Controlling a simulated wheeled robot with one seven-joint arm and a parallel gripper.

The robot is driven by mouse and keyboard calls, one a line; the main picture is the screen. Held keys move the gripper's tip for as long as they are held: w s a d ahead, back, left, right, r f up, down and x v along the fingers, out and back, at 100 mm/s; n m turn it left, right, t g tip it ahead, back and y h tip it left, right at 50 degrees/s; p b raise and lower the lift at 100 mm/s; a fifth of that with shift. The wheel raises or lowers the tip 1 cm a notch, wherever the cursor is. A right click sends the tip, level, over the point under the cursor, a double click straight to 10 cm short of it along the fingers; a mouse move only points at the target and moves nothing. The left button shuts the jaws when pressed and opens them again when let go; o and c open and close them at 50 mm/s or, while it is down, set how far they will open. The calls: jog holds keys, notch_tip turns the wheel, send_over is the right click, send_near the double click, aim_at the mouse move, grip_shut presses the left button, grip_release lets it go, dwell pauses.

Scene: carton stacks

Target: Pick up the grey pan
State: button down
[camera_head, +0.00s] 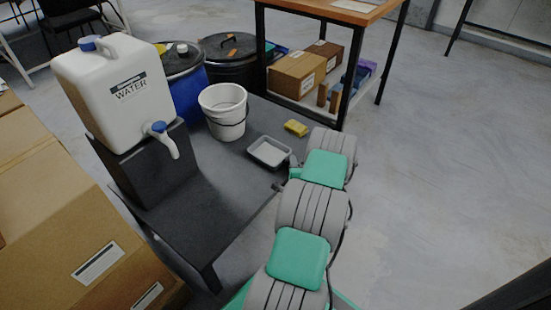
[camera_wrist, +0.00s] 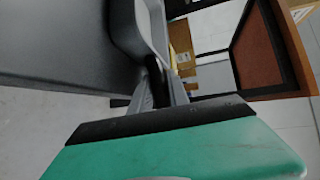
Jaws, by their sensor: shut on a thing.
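The grey pan (camera_head: 270,152) is a small shallow rectangular tray with a pale rim, at the right side of the dark low table (camera_head: 225,205) in the head view. Its rim and wall (camera_wrist: 124,28) also show at the top of the wrist view. My gripper (camera_wrist: 158,78) is shut on the pan's near wall, with its fingers close together. In the head view my arm hides most of the gripper. I cannot tell whether the pan rests on the table or is slightly above it.
A yellow sponge (camera_head: 296,128) lies just beyond the pan. A white bucket (camera_head: 223,112) and a water container (camera_head: 115,90) on a black stand are to the left. Cartons (camera_head: 50,200) fill the left edge. A wooden-topped table (camera_head: 352,8) stands behind. Floor at right is clear.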

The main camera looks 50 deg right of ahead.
jog(key=shift+r, duration=0.2)
dwell(0.3)
jog(key=shift+r+p, duration=0.3)
jog(key=shift+p, duration=0.05)
notch_tip(320, 180, up, 3)
jog(key=shift+r+p, duration=0.1)
jog(key=shift+p, duration=0.9)
jog(key=s+r+p, duration=0.2)
jog(key=s+r, duration=0.3)
jog(key=r, duration=0.1)
jog(key=shift+s+r, duration=0.1)
jog(key=shift+s, duration=0.3)
jog(key=s+r+p, duration=0.1)
jog(key=s+r, duration=0.1)
jog(key=s, duration=0.6)
jog(key=shift+a+r, duration=0.2)
jog(key=shift+r, duration=0.15)
